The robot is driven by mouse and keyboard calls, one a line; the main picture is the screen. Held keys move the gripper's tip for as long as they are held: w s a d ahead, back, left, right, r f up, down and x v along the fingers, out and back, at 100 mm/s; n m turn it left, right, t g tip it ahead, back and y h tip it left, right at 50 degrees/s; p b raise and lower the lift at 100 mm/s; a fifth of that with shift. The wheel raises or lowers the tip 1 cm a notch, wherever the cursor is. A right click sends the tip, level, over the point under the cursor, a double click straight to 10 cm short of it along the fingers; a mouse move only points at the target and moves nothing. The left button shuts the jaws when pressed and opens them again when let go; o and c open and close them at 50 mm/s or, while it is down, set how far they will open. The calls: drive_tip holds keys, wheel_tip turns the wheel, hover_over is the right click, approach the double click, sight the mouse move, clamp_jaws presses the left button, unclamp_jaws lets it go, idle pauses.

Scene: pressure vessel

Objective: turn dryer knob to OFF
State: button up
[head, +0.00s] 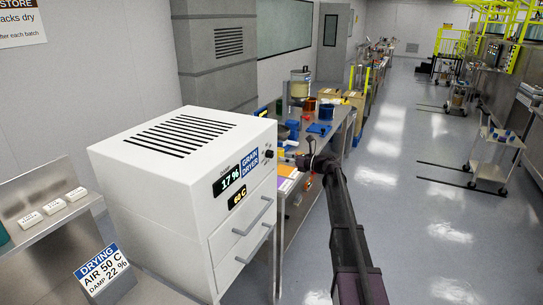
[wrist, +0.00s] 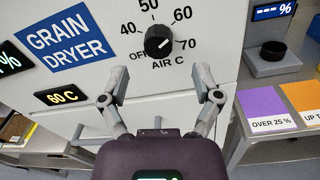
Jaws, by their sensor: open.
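The grain dryer (head: 165,170) is a white box with a slotted top and a blue GRAIN DRYER label. Its black dial knob (wrist: 158,41) is near the top centre of the wrist view, ringed by OFF, 40, 50, 60 and 70 above AIR C. A pale mark on the knob seems to point right, toward the 60–70 side, away from OFF at its left. In the head view the knob (head: 268,154) is on the dryer's right front. My gripper (wrist: 160,84) is open and empty, its fingers spread below and either side of the knob, apparently not touching it.
A 60 C display (wrist: 62,96) is left of the knob. Drawer handles (head: 252,217) stick out below. A bench (wrist: 290,70) beside the dryer at right carries a black-knobbed device (wrist: 272,58) and coloured cards (wrist: 267,110). Open floor (head: 400,220) is on the right.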

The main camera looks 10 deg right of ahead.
sight(273, 154)
drive_tip(key=shift+x, duration=2.8)
clamp_jaws()
